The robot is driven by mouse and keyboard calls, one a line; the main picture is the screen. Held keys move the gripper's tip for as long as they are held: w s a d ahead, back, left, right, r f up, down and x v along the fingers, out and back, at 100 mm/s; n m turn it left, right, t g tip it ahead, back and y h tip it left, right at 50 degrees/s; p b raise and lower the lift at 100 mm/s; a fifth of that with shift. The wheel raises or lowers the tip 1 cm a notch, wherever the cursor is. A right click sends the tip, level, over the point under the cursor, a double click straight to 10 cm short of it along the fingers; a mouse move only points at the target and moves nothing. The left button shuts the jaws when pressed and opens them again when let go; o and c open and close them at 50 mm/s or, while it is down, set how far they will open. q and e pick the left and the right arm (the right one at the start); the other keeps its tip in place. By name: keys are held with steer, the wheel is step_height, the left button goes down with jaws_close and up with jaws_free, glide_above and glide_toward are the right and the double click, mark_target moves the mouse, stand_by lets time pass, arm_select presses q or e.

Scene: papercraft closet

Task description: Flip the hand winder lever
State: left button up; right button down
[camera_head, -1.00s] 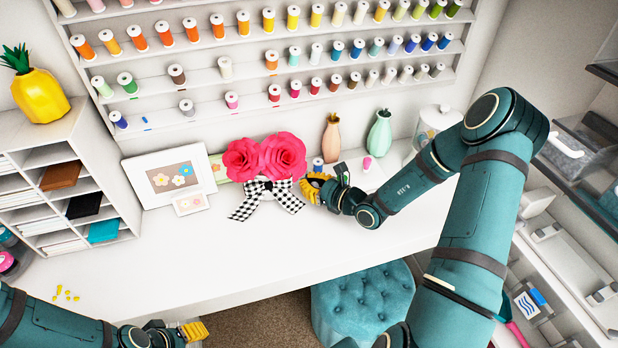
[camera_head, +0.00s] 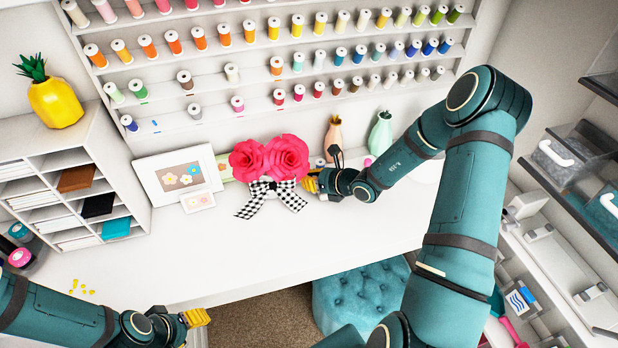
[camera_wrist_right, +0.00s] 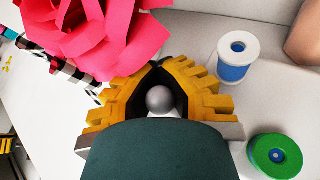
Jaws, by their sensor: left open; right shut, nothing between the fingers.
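My right gripper (camera_head: 308,185) is low over the desk, just right of the pink paper flowers (camera_head: 270,160) and their checked bow. In the right wrist view its yellow fingers (camera_wrist_right: 155,66) come together in an arch, with nothing seen clamped at the tips. A grey metal ball (camera_wrist_right: 160,99) shows between the finger bases; whether it is a knob of the hand winder I cannot tell. The hand winder and its lever cannot be clearly made out, and my gripper may hide them. My left gripper (camera_head: 197,317) is open and empty near the desk's front edge.
A blue spool (camera_wrist_right: 233,57) and a green spool (camera_wrist_right: 277,155) stand close right of my right gripper. Vases (camera_head: 380,133) stand behind it. Picture frames (camera_head: 177,182) lean left of the flowers.

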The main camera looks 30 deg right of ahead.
steer(key=shift+r, duration=0.1)
steer(key=c, duration=0.9)
jaws_free()
steer(key=shift+o, duration=0.2)
steer(key=shift+s, duration=0.1)
steer(key=v, duration=1.1)
steer(key=shift+s+d+r, duration=0.15)
steer(key=shift+s+d, duration=0.05)
steer(key=shift+s, duration=0.15)
